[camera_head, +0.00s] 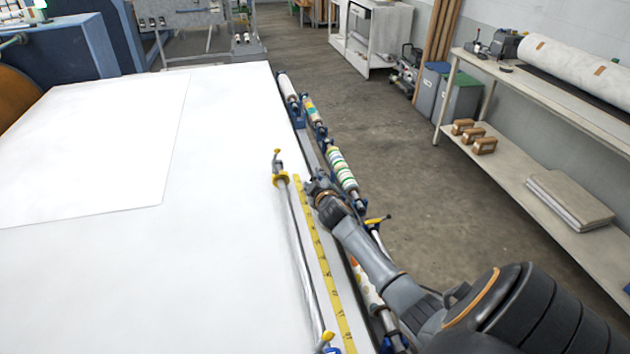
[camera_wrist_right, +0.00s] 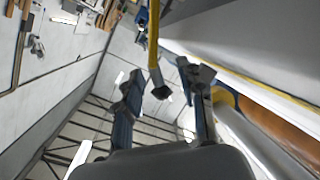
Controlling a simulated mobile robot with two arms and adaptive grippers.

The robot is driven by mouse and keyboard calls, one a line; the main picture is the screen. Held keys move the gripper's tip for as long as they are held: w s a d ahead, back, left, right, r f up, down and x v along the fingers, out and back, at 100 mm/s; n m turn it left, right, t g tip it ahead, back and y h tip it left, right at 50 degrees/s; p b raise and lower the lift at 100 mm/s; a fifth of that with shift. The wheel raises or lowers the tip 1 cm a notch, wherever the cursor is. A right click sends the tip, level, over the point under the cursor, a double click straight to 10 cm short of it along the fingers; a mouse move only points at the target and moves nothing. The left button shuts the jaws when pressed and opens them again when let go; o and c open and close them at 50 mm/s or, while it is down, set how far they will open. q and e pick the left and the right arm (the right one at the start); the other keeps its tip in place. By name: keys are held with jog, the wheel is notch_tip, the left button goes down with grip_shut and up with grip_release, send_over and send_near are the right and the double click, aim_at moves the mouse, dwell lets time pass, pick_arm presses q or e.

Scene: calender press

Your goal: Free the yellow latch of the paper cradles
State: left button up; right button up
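My right gripper (camera_head: 318,187) reaches in from the lower right to the table's right edge, over the row of paper rolls. In the right wrist view its two fingers (camera_wrist_right: 162,88) are spread apart. A yellow bar with a dark end (camera_wrist_right: 154,60) shows between them; I cannot tell whether it touches either finger. In the head view a yellow latch (camera_head: 377,220) sticks out at the cradles, right of my forearm. I cannot tell whether it is that yellow bar. A patterned paper roll (camera_head: 341,168) lies in the cradles just beyond the gripper. My left gripper is out of view.
The white table (camera_head: 215,270) fills the left, with a paper sheet (camera_head: 100,150) on it. A metal rod with yellow fittings (camera_head: 300,240) and a yellow measuring strip (camera_head: 322,262) run along its right edge. A shelf bench (camera_head: 560,95) stands right, across open floor (camera_head: 400,160).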

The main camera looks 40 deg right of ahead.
grip_shut()
dwell(0.3)
jog(key=shift+s+d+r+m+p, duration=0.2)
jog(key=shift+d+r+m+p, duration=0.15)
jog(key=shift+m+p, duration=0.15)
jog(key=shift+s+d, duration=0.25)
jog(key=shift+d, duration=0.3)
grip_release()
jog(key=v, duration=1.2)
jog(key=shift+s+d, duration=0.1)
jog(key=shift+d, duration=0.05)
